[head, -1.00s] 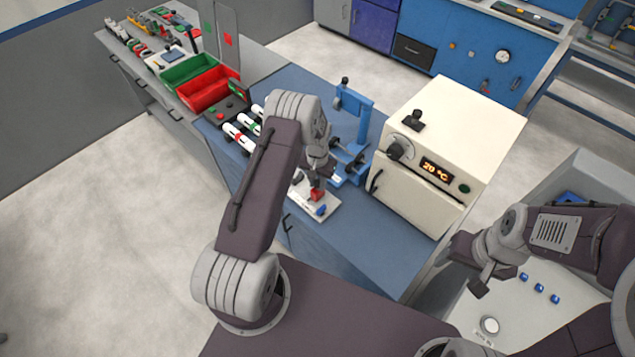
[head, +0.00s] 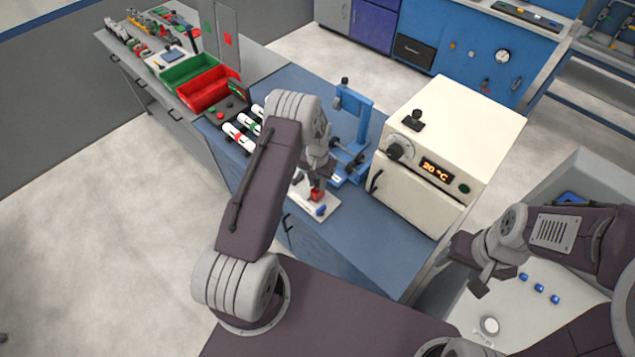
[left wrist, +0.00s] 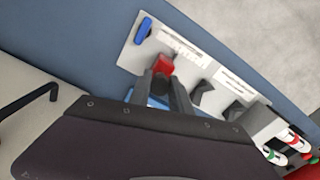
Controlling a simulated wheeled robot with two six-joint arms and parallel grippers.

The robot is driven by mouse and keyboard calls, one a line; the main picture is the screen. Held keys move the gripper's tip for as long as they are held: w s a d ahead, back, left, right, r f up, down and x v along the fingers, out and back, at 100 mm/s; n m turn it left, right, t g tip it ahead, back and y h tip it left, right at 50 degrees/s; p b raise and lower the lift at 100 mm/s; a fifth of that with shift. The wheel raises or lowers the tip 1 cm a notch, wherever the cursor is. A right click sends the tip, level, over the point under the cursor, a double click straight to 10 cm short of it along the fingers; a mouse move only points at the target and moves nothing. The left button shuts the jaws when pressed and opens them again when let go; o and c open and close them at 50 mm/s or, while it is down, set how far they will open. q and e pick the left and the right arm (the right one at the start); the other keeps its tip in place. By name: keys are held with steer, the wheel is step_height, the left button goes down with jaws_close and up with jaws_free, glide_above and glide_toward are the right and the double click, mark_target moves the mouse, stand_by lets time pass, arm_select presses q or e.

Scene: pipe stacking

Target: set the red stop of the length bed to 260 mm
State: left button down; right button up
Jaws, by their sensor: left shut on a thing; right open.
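The length bed (head: 329,207) is a pale plate on the blue bench, partly hidden behind my left arm in the head view. It also shows in the left wrist view (left wrist: 128,60). The red stop (head: 316,195) is a small red block on it, also in the left wrist view (left wrist: 163,66). My left gripper (head: 316,186) points down and is shut on the red stop. A blue piece (left wrist: 143,30) sits near the plate's end. The scale marks are too small to read. My right gripper (head: 478,277) is open and empty at the right, away from the bed.
A blue stand (head: 352,130) is just behind the bed. A cream oven (head: 440,150) reading 20 °C stands right of it. White tubes with coloured bands (head: 238,137) and red (head: 207,92) and green (head: 187,70) bins lie to the left.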

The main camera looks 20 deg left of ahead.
arm_select(q)
steer(key=shift+s+d, duration=0.25)
steer(key=shift+d, duration=0.3)
steer(key=shift+s+d, duration=0.2)
steer(key=shift+d, duration=0.3)
steer(key=c, duration=1.2)
jaws_free()
steer(key=shift+s, duration=0.1)
steer(key=shift+d, duration=0.2)
steer(key=shift+r, duration=0.1)
